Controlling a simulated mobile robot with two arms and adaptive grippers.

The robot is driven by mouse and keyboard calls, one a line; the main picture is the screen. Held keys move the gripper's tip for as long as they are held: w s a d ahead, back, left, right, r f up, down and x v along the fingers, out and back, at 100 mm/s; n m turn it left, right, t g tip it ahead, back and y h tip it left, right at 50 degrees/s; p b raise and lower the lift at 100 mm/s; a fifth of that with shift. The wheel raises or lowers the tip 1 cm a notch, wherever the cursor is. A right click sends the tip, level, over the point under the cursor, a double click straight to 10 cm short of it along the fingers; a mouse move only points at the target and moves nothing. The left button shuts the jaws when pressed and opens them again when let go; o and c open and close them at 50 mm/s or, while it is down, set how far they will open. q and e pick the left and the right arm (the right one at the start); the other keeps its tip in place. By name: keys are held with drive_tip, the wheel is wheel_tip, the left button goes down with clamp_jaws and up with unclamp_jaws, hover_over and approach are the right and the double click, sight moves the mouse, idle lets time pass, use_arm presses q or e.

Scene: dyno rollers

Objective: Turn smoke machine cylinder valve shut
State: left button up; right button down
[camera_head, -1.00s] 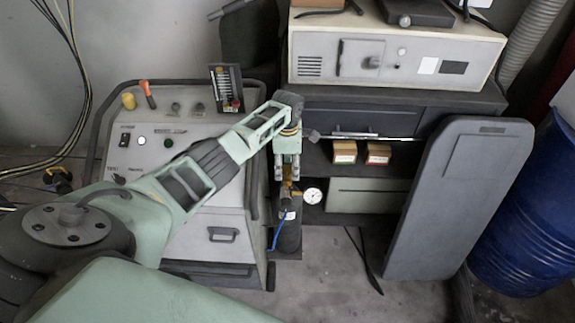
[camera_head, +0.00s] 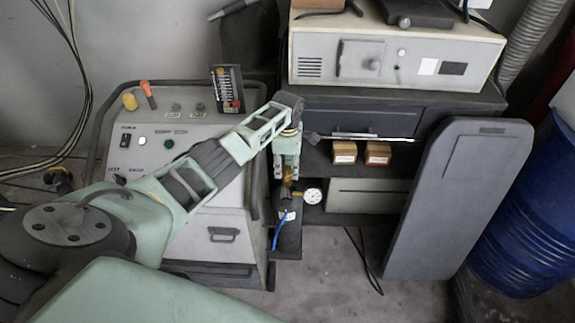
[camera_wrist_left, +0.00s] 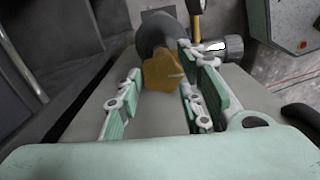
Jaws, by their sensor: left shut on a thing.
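The cylinder valve is a yellow-brown lobed knob (camera_wrist_left: 163,70) in the left wrist view, on top of a dark gas cylinder (camera_head: 289,238) that stands upright between the console and the shelf. My left gripper (camera_head: 287,170) points down over the valve, and its two green padded fingers stand on either side of the knob. It is shut on the knob, which shows as a small yellow patch between the fingers in the head view. A round white pressure gauge (camera_head: 312,196) sits beside the valve. My right gripper is not in view.
A grey control console (camera_head: 222,218) stands close on the left. A dark shelf (camera_head: 460,97) with two small boxes is behind, on the right. A blue hose (camera_head: 278,230) runs by the cylinder. A grey panel (camera_head: 455,205) leans beside a blue barrel (camera_head: 530,220).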

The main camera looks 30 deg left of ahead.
use_arm(q)
drive_tip(key=m, duration=0.1)
drive_tip(key=m+p, duration=0.1)
drive_tip(key=m, duration=0.1)
drive_tip(key=shift+w+r, duration=0.2)
drive_tip(key=shift+r, duration=0.05)
drive_tip(key=m, duration=0.2)
drive_tip(key=shift+d+m+p, duration=0.1)
drive_tip(key=shift+m+p, duration=0.3)
drive_tip(key=m+p, duration=0.1)
drive_tip(key=m, duration=0.5)
drive_tip(key=shift+w+d, duration=0.1)
drive_tip(key=shift+d, duration=0.05)
drive_tip(key=m, duration=0.6)
drive_tip(key=shift+d+m+p, duration=0.15)
drive_tip(key=shift+m+p, duration=0.15)
drive_tip(key=shift+m, duration=0.1)
drive_tip(key=m, duration=0.5)
drive_tip(key=shift+s+f+m, duration=0.1)
drive_tip(key=shift+s+m, duration=0.1)
drive_tip(key=shift+m, duration=0.1)
drive_tip(key=shift+d, duration=0.1)
drive_tip(key=o, duration=1)
drive_tip(key=shift+s, duration=0.1)
drive_tip(key=shift+o, duration=0.3)
